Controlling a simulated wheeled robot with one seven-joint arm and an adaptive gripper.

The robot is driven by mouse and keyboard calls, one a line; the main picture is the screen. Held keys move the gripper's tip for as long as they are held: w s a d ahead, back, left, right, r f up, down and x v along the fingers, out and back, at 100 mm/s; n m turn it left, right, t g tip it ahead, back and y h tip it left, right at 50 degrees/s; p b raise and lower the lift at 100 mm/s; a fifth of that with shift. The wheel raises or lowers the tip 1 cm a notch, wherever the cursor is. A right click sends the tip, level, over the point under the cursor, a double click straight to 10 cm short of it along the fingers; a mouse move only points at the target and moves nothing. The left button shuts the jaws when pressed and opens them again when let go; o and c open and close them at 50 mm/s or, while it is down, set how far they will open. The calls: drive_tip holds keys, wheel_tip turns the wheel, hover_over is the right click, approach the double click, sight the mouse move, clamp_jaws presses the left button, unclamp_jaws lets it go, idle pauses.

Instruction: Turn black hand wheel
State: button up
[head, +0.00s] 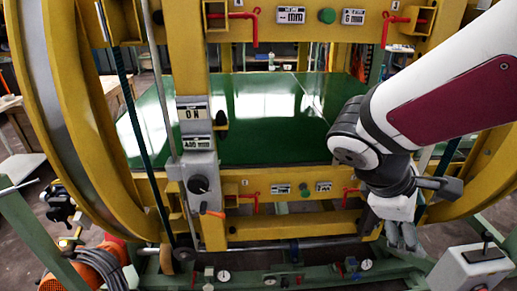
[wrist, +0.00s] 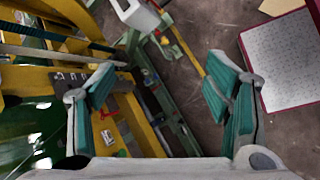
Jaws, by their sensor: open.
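No part is clearly recognisable as the black hand wheel. In the head view, a black round knob (head: 199,184) sits on the grey control box (head: 195,165) on the yellow upright, left of centre. A small dark disc (head: 185,254) is low beside the upright. I cannot tell whether either is the wheel. My gripper (head: 402,242) hangs pointing down at the right, in front of the lower yellow beam and well away from both. In the wrist view, my gripper (wrist: 163,75) has its teal-padded fingers wide apart with nothing between them.
A large yellow ring frame (head: 85,120) surrounds a green panel (head: 260,115). Red valve handles (head: 254,25) stick out from the beams. A green base rail (head: 320,278) with gauges runs along the bottom. A pale box (head: 470,268) with a black lever stands at lower right.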

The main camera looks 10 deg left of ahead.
drive_tip(key=w+a+f+n+t+h+p, duration=0.1)
drive_tip(key=w+a+n+t+h, duration=0.25)
drive_tip(key=w+a+n, duration=0.35)
drive_tip(key=n+t+y+p, duration=0.3)
drive_tip(key=n+t+y, duration=1.05)
drive_tip(key=n, duration=1.35)
approach(197, 187)
drive_tip(key=w, duration=0.3)
drive_tip(key=w+a+r+g+y, duration=0.1)
drive_tip(key=w, duration=0.3)
drive_tip(key=w+g, duration=0.1)
drive_tip(key=w, duration=0.2)
drive_tip(key=shift+w+a+r+y+p, duration=0.15)
drive_tip(key=shift+a+r+y+p, duration=0.1)
drive_tip(key=shift+y+p, duration=0.15)
drive_tip(key=c, duration=1.1)
